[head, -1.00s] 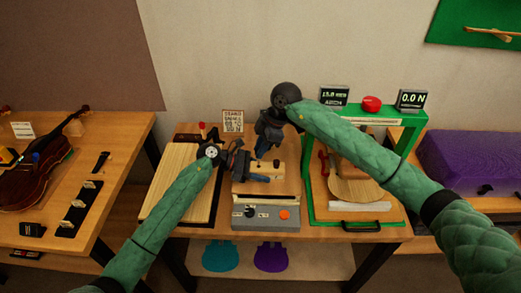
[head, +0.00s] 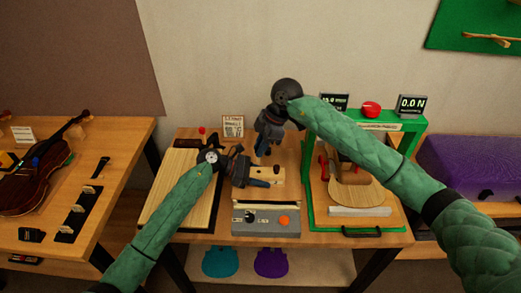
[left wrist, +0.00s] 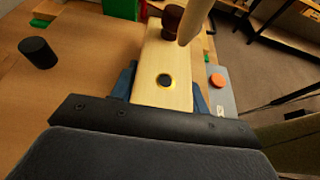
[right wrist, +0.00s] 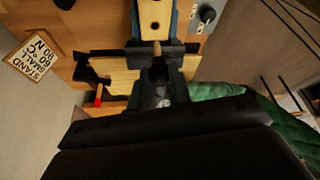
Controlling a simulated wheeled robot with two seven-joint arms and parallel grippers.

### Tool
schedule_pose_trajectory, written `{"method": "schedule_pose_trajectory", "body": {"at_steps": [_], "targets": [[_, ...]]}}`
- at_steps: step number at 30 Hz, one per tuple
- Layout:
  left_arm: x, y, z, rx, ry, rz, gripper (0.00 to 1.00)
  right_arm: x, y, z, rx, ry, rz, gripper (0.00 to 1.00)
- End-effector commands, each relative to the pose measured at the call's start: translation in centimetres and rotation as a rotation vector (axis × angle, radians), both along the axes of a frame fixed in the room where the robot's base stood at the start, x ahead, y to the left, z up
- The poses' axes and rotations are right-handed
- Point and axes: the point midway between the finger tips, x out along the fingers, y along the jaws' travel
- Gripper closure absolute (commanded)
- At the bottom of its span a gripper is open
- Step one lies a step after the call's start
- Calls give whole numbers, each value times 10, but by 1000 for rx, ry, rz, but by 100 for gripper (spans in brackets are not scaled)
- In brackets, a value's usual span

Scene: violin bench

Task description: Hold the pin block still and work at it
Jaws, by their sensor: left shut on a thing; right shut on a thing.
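The pin block (head: 292,180), a pale wooden block, lies behind the grey box at the middle of the bench. In the left wrist view the pin block (left wrist: 150,60) shows a dark hole with a yellow rim. My left gripper (head: 265,182) is shut across the block, with one blue finger on each side. A red-brown peg (left wrist: 172,20) stands at the block's far end. My right gripper (head: 263,150) is above and behind the block, pointing down.
The grey box (head: 265,222) with an orange button lies in front. A green frame (head: 308,195) stands to the right, with displays above it. A wooden board (head: 172,180) lies to the left. A small sign (head: 233,125) stands behind.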

Motion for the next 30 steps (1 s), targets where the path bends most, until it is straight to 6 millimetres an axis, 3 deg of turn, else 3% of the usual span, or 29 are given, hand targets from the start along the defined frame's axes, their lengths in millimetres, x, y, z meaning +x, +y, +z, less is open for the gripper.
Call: {"method": "schedule_pose_trajectory", "body": {"at_steps": [19, 29, 30], "targets": [[0, 0, 0, 0, 0, 0, 79, 0, 0, 42, 0, 1, 0, 100], [0, 0, 0, 0, 0, 0, 79, 0, 0, 46, 0, 1, 0, 100], [0, 0, 0, 0, 0, 0, 47, 0, 0, 46, 0, 1, 0, 100]]}}
